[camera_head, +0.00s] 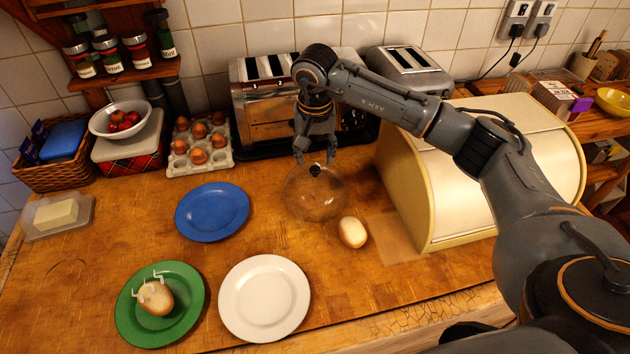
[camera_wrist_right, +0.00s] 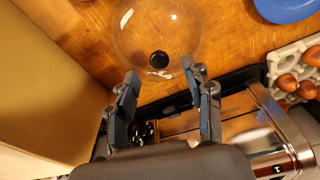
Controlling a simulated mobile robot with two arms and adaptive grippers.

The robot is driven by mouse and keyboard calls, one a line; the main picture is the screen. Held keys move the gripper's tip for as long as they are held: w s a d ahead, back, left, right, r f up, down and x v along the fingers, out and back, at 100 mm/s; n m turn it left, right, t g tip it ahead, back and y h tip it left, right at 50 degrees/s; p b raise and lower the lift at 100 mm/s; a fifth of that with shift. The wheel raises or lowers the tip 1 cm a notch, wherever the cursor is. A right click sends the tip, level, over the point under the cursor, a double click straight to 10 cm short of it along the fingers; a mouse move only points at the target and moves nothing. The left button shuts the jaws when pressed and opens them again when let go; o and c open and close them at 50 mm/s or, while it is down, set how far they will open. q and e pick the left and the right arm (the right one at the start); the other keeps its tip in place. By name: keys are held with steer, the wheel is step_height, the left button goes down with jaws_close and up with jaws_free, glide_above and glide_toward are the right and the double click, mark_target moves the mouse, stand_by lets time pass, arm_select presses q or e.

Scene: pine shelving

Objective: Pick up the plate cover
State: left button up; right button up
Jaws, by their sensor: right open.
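The plate cover (camera_head: 312,200) is a clear glass dome with a black knob (camera_head: 315,170) on top. It stands on the wooden counter, right of the blue plate. My right gripper (camera_head: 315,157) is open just above the knob, its fingers pointing down. In the right wrist view the cover (camera_wrist_right: 150,25) and its black knob (camera_wrist_right: 158,59) lie a little beyond the fingertips of the open gripper (camera_wrist_right: 160,82), roughly midway between them. The knob is not gripped. My left gripper is not in view.
A blue plate (camera_head: 212,211), a white plate (camera_head: 264,298) and a green plate (camera_head: 128,318) lie on the counter. A cream bread bin (camera_head: 440,200), a steel toaster (camera_head: 262,110) and an egg tray (camera_head: 187,165) stand around.

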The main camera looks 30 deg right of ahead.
mark_target(315, 169)
steer(key=f, duration=0.2)
steer(key=f+p, duration=0.1)
steer(key=shift+w+d+f, duration=0.2)
steer(key=shift+w, duration=0.05)
steer(key=shift+f, duration=0.15)
jaws_close()
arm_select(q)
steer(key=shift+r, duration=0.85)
